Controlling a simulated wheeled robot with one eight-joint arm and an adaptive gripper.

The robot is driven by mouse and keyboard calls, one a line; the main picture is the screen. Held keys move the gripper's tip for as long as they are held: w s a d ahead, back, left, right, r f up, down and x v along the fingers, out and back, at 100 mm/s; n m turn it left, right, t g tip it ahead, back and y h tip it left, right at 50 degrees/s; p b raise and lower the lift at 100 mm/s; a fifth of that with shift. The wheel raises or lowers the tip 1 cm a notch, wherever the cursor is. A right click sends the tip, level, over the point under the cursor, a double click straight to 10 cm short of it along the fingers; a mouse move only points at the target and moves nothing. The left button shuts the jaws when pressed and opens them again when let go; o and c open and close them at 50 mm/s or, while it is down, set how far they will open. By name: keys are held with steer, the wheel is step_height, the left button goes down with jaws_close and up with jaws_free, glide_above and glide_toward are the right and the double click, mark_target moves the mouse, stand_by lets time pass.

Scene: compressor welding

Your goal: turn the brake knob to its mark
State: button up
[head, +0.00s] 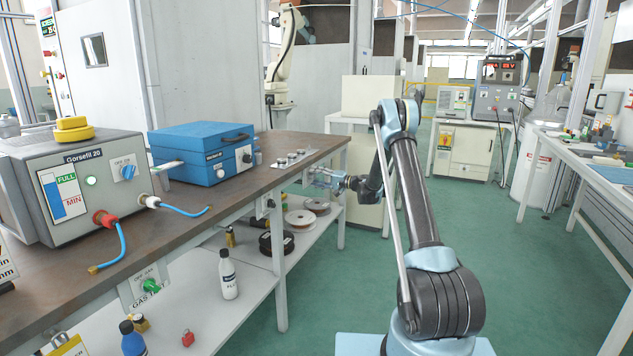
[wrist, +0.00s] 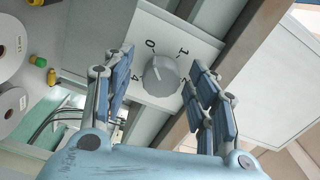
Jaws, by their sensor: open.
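In the wrist view a round grey knob (wrist: 160,76) sits on a white dial plate (wrist: 177,35) marked 0, 1, 2 and 4. No label naming it as the brake knob is readable, and its pointer direction is unclear. My gripper (wrist: 160,60) is open, with its blue-padded fingers on either side of the knob. I cannot tell whether they touch it. In the head view my gripper (head: 322,180) reaches left to the front edge of the bench (head: 225,190), largely hiding the knob there.
On the bench stand a grey Gorsefil 20 unit (head: 70,180) with hoses and a blue case (head: 200,150). Spools (head: 300,220) and a white bottle (head: 228,275) are on the shelf below. The green floor (head: 540,265) to the right is clear.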

steer(key=v, duration=1.2)
steer(key=shift+a, duration=0.1)
